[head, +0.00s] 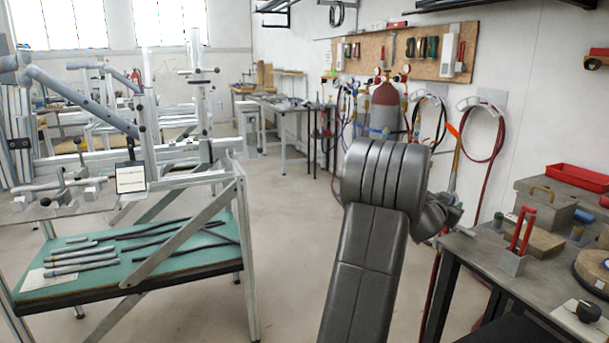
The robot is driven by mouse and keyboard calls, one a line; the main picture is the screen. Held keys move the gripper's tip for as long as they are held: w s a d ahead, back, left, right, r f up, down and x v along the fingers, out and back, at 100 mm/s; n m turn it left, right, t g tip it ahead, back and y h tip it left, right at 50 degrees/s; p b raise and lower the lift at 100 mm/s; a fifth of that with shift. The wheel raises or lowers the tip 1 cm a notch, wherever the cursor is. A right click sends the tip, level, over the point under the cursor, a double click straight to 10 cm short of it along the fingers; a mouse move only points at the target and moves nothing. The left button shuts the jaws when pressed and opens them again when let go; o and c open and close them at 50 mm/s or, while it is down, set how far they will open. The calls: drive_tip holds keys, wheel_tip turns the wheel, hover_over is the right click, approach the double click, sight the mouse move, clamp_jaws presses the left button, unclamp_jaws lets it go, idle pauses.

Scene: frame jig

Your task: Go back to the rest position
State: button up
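My arm (375,215) rises dark grey from the bottom centre of the head view and bends over at the top. Its far end turns to the right. My gripper (455,211) seems to show only as a small part at that end, near the left edge of the right-hand workbench (455,252). It is too small and too much hidden by the arm to tell whether it is open or shut. I see nothing clearly held in it.
A frame jig (150,140) stands at the left, with tubes on a green shelf (130,262) below. The right bench holds a red-handled tool in a holder (512,262), a grey box (545,208) and a red tray (578,178). Hoses and a gas cylinder (385,110) stand behind. The middle floor is clear.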

drive_tip(key=shift+s+a+n+t+h+b, duration=0.15)
drive_tip(key=shift+n+t+b, duration=0.05)
drive_tip(key=shift+n+b, duration=0.55)
drive_tip(key=shift+s+a+n+t+h+b, duration=0.15)
drive_tip(key=shift+n+t+b, duration=0.05)
drive_tip(key=shift+n+b, duration=0.5)
